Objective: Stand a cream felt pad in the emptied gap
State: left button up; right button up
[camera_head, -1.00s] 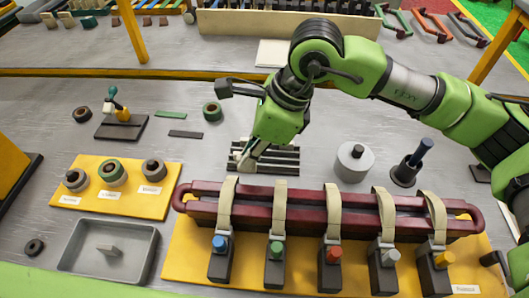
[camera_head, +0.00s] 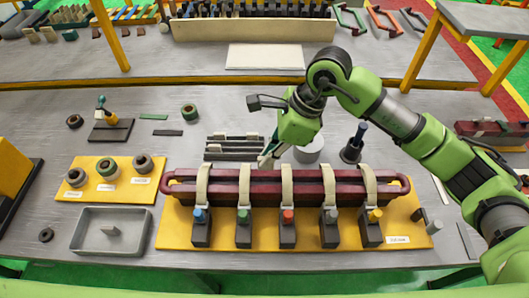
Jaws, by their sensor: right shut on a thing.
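My right gripper (camera_head: 268,156) comes in from the right and is shut on a small cream felt pad (camera_head: 265,162). Its fingers partly hide the pad. The gripper is just behind the dark red coil (camera_head: 230,190), to the right of the dark slotted rack (camera_head: 225,155). The coil lies on a yellow board (camera_head: 180,233) with several cream straps (camera_head: 245,184) across it. Small pale pieces show at the back of the rack. I cannot make out the emptied gap clearly. My left gripper is not in view.
A grey cylinder (camera_head: 309,153) and a dark post holder (camera_head: 351,152) stand right of the gripper. A yellow board (camera_head: 110,197) with several rings and an open grey tray (camera_head: 88,238) are at left. Several dark clamps with coloured knobs (camera_head: 288,230) line the coil's front.

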aim_at(273, 168)
jog(key=shift+f, duration=0.5)
jog(key=shift+f+b, duration=0.35)
jog(key=shift+f, duration=0.1)
jog(key=shift+f+b, duration=0.3)
jog(key=shift+f, duration=0.45)
jog(key=shift+f+b, duration=0.4)
jog(key=shift+f, duration=0.6)
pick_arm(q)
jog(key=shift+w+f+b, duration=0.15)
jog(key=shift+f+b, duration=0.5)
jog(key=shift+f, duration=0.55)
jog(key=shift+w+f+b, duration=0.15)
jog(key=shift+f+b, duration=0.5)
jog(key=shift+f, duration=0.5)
pick_arm(e)
jog(key=shift+f, duration=1.2)
jog(key=o, duration=0.8)
